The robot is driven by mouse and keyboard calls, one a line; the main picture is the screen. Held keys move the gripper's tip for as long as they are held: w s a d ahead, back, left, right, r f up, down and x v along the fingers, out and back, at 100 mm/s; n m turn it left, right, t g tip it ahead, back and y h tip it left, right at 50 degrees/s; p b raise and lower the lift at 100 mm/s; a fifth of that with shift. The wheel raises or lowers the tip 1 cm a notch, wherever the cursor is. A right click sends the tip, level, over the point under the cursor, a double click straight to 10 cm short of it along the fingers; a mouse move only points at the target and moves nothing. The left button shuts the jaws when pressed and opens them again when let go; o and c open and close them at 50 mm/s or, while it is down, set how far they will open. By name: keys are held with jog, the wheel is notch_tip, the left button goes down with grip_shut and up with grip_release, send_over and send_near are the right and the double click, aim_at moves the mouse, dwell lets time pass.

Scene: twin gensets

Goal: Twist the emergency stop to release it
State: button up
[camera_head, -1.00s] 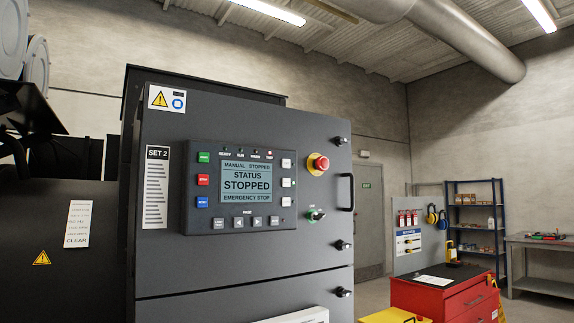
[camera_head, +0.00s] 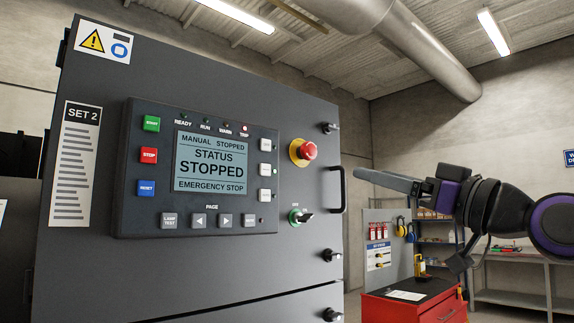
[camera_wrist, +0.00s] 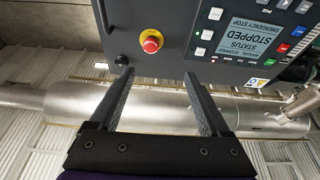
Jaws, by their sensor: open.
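The emergency stop (camera_head: 307,150) is a red mushroom button on a yellow round backing, on the right part of the dark grey SET 2 cabinet door (camera_head: 300,100). The control panel screen (camera_head: 211,162) beside it reads "STATUS STOPPED" and "EMERGENCY STOP". My gripper (camera_head: 362,174) is at the right of the head view, apart from the button and pointing left toward the cabinet. In the wrist view the button (camera_wrist: 151,41) shows upside down, beyond the fingertips and between their lines. My gripper (camera_wrist: 158,75) is open and empty there, its two fingers wide apart.
A vertical door handle (camera_head: 338,190) and black latches (camera_head: 331,255) stand out along the door's right edge, close to my fingertips. A key switch (camera_head: 300,217) sits below the button. A red tool cabinet (camera_head: 415,305) and shelves stand farther back at the right.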

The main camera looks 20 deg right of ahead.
aim_at(313, 152)
jog(key=p+x, duration=0.1)
jog(key=x, duration=0.5)
jog(key=d+p+x, duration=0.1)
jog(key=x, duration=0.5)
jog(key=d+p+x, duration=0.1)
jog(key=x, duration=0.5)
jog(key=shift+w+r, duration=0.4)
jog(key=shift+w, duration=0.2)
